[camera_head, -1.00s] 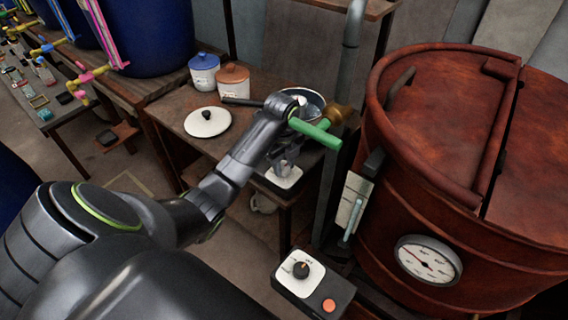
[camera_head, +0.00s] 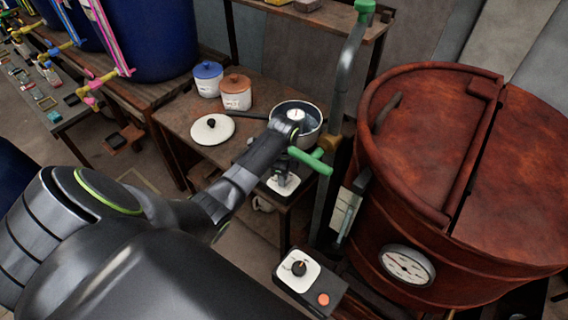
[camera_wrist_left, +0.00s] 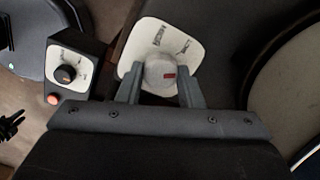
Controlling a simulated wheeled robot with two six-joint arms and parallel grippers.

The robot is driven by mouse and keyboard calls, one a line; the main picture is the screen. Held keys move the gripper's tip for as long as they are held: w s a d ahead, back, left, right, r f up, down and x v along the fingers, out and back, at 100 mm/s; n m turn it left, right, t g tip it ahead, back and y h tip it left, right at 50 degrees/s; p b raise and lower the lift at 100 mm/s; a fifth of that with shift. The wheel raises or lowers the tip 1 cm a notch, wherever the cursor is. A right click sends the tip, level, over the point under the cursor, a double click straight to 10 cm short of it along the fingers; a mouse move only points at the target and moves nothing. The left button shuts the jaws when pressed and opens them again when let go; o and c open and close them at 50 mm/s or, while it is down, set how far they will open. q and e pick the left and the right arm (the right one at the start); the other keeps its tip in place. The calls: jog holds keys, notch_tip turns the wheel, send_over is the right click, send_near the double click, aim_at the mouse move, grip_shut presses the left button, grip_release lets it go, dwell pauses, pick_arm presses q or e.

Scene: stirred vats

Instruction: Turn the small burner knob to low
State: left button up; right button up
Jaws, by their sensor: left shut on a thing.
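The small burner knob (camera_wrist_left: 158,75) is a round grey knob with a red mark pointing right, on a white plate (camera_wrist_left: 150,38) whose lettering I cannot read. My left gripper (camera_wrist_left: 160,84) is shut on this knob, one finger on each side. In the head view my left gripper (camera_head: 283,166) reaches down to the white plate (camera_head: 283,184) at the front of the brown table; the arm and fingers mostly hide the knob. Behind it stands a pan (camera_head: 308,112) with a dial-like disc inside.
A second control box (camera_head: 311,282) with a black knob and an orange button stands in front. A green handle (camera_head: 311,160) on a pipe is close beside my left wrist. A large rust-red vat (camera_head: 430,150) fills the right. A white lid (camera_head: 212,129) and two jars stand on the table.

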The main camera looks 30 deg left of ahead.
pick_arm(q)
jog(key=n+p, duration=0.2)
jog(key=shift+r+n, duration=0.2)
jog(key=shift+n, duration=0.1)
jog(key=shift+f+n+p, duration=0.15)
jog(key=shift+n+p, duration=1.05)
jog(key=shift+n, duration=0.1)
jog(key=o, duration=1)
jog(key=r, duration=1.7)
jog(key=shift+s+d+r, duration=0.15)
jog(key=shift+d, duration=0.1)
